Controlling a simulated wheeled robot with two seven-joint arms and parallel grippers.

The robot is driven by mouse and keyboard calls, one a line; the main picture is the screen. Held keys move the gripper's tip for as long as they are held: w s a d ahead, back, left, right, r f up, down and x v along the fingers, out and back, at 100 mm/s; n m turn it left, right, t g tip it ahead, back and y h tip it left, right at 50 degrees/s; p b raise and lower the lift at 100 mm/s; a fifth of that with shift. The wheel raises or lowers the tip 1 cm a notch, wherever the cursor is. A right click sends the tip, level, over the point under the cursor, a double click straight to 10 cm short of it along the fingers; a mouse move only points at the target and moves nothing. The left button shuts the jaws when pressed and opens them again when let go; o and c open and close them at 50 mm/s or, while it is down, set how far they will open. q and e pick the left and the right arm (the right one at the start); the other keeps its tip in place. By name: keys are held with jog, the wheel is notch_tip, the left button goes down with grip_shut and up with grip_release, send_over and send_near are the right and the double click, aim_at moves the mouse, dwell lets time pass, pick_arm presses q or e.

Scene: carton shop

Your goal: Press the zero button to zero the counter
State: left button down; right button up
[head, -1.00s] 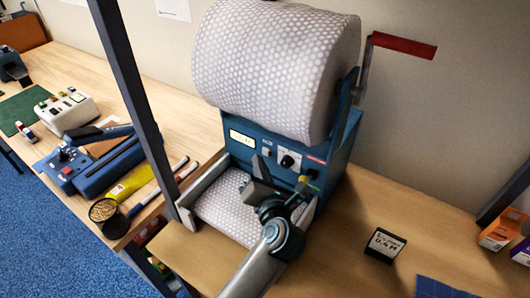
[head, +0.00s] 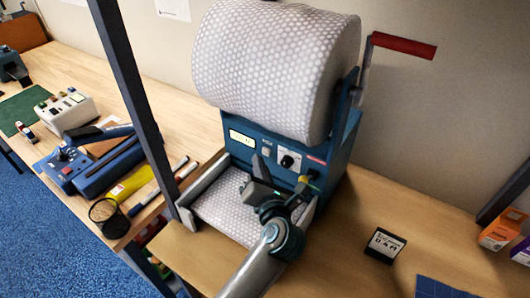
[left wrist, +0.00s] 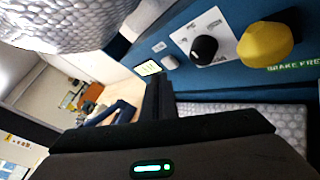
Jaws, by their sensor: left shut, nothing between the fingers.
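The blue bubble-wrap machine (head: 345,150) carries the counter display (head: 242,138) on its front panel; its digits are too small to read surely. The small grey zero button (head: 266,150) sits just right of the display. In the left wrist view the display (left wrist: 149,68) is lit and the button (left wrist: 169,61) is beside it. My left gripper (head: 257,164) is shut and empty, its tip in front of the panel, a little below the button. It appears apart from the button. In the left wrist view the dark fingers (left wrist: 158,100) point toward the display and button. My right gripper is out of view.
A black knob (head: 287,161) and a yellow knob (head: 312,175) sit right of the button. The large bubble-wrap roll (head: 275,70) hangs above the panel. A red-handled crank (head: 404,45) juts right.

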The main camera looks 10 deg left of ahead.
pick_arm(q)
jog(key=shift+w, duration=0.2)
jog(key=shift+w+d, duration=0.15)
jog(key=shift+w, duration=0.05)
jog(key=shift+w+d, duration=0.15)
jog(key=shift+w, duration=0.3)
dwell(0.9)
jog(key=shift+s, duration=0.2)
jog(key=shift+s+a+p, duration=0.3)
jog(key=shift+s+p, duration=0.15)
jog(key=shift+s, duration=0.2)
dwell(0.3)
